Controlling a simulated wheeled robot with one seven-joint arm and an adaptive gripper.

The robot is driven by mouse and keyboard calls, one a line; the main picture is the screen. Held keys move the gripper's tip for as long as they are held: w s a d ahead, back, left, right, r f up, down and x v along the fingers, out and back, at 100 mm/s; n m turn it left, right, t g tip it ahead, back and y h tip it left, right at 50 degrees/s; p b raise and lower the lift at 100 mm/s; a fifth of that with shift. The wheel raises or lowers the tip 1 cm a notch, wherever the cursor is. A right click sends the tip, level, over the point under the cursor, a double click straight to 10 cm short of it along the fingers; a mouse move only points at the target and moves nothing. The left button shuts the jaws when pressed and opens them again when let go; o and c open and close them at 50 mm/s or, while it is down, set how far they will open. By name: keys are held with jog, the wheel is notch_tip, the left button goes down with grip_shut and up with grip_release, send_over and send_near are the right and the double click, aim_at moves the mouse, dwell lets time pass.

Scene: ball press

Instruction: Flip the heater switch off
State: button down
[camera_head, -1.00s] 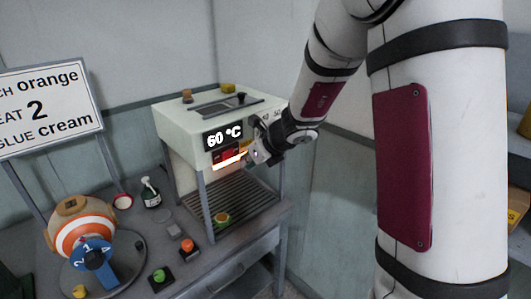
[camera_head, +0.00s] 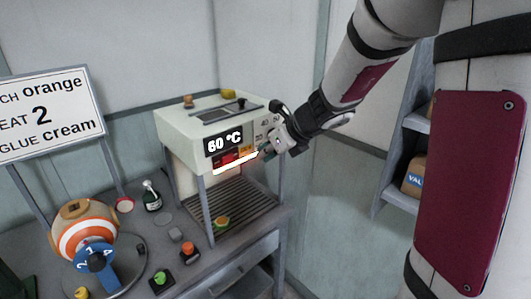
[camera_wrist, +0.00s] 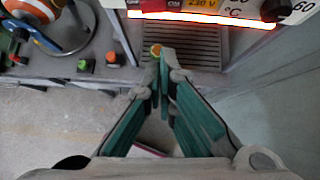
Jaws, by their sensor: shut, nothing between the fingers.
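The heater (camera_head: 180,128) is a white box on legs with a display reading 60 °C. A red switch (camera_head: 229,158) sits on its front below the display, beside a yellow label (camera_head: 246,150). A bar under the front edge glows orange-white. In the wrist view the red part (camera_wrist: 150,4) and the 230 V label (camera_wrist: 201,4) are cut by the top edge, with the glowing bar (camera_wrist: 205,18) below them. I cannot tell the switch's position. My gripper (camera_head: 265,152) is shut and empty, in front of the panel's right part; its teal fingertips (camera_wrist: 163,58) meet.
Green (camera_head: 160,277) and orange (camera_head: 187,249) buttons, a bottle (camera_head: 152,196) and a striped ball (camera_head: 84,230) stand on the left. Shelves stand at right.

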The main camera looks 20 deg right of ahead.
aim_at(228, 159)
jog(key=shift+f, duration=0.1)
jog(key=shift+s+a+f+n+y+b, duration=0.4)
jog(key=shift+s+n+b, duration=0.15)
jog(key=shift+b, duration=0.2)
jog(key=w+a+r+x, duration=0.1)
jog(key=r+x, duration=0.1)
jog(key=x, duration=1.1)
jog(key=shift+w, duration=0.3)
